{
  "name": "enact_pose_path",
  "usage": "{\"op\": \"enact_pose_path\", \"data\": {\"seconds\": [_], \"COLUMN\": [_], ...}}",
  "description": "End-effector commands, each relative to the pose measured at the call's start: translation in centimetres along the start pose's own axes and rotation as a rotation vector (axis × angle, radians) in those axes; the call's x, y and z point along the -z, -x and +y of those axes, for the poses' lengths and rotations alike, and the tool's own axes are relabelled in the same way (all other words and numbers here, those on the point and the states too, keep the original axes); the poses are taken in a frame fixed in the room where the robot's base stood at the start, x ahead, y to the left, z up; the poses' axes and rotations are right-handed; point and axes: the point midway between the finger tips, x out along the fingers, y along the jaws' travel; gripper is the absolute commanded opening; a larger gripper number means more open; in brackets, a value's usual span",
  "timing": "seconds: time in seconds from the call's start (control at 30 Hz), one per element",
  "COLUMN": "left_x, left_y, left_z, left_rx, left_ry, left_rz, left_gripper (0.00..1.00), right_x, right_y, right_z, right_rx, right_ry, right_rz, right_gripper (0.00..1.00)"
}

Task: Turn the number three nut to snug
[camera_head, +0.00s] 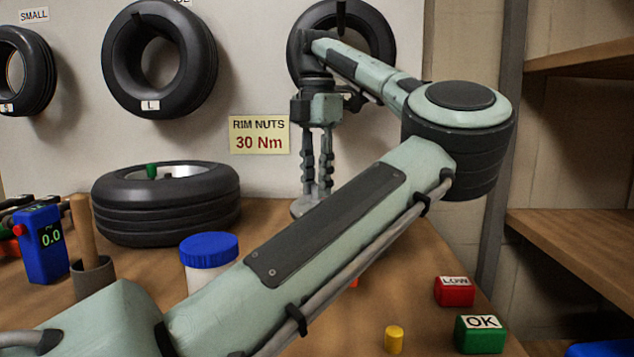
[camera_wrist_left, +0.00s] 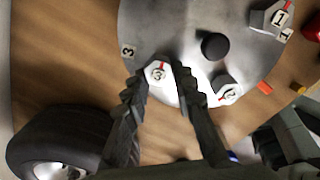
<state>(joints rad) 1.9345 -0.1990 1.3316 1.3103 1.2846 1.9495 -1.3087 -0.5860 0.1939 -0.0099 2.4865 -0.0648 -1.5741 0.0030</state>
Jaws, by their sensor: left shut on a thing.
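My left gripper (camera_head: 317,190) points down over the round grey metal plate (camera_head: 298,208) on the bench; my own arm hides most of that plate in the head view. In the left wrist view the fingers (camera_wrist_left: 160,76) are closed on either side of the nut marked 3 (camera_wrist_left: 157,73) near the plate's edge. A tag with 3 (camera_wrist_left: 127,51) lies beside it. A nut marked 2 (camera_wrist_left: 225,88) and a nut marked 1 (camera_wrist_left: 266,18) sit elsewhere on the plate (camera_wrist_left: 160,25), around a dark central post (camera_wrist_left: 215,46).
A tire lying flat (camera_head: 165,220), a blue-lidded jar (camera_head: 209,250) and a blue gauge reading 0.0 (camera_head: 42,246) stand left. A red LOW block (camera_head: 455,291), green OK block (camera_head: 480,334) and yellow peg (camera_head: 394,338) are front right. A wall sign (camera_head: 259,135) reads 30 Nm.

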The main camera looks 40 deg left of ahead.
Motion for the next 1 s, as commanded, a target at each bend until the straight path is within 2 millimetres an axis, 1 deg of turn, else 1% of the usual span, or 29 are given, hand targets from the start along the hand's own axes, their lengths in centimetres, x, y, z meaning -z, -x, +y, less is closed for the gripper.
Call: {"op": "enact_pose_path", "data": {"seconds": [0.4,0.43,0.57,0.6,0.87,0.97,1.0], "left_x": [0.0,0.0,0.0,0.0,0.0,0.0,0.0], "left_y": [0.0,0.0,0.0,0.0,0.1,0.6,1.1], "left_z": [0.0,0.0,0.0,0.0,0.0,0.0,0.0], "left_rx": [0.0,0.0,0.0,0.0,0.0,0.0,0.0], "left_ry": [-0.008,-0.008,-0.008,-0.008,-0.007,-0.008,-0.008], "left_rz": [0.0,0.0,0.0,0.0,0.0,-0.001,-0.002], "left_gripper": [0.0,0.28,0.44,0.47,0.47,0.47,0.47], "right_x": [0.2,0.2,0.2,0.2,0.2,0.2,0.2], "right_y": [-0.2,-0.2,-0.2,-0.2,-0.2,-0.2,-0.2], "right_z": [-0.4,-0.4,-0.4,-0.4,-0.1,-0.1,-0.1], "right_rx": [0.008,0.008,0.007,0.007,0.002,0.002,0.003], "right_ry": [0.006,0.006,0.006,0.006,0.003,0.003,0.003], "right_rz": [0.01,0.01,0.008,0.008,0.007,0.007,0.007], "right_gripper": [0.4,0.4,0.4,0.4,0.4,0.4,0.4]}}
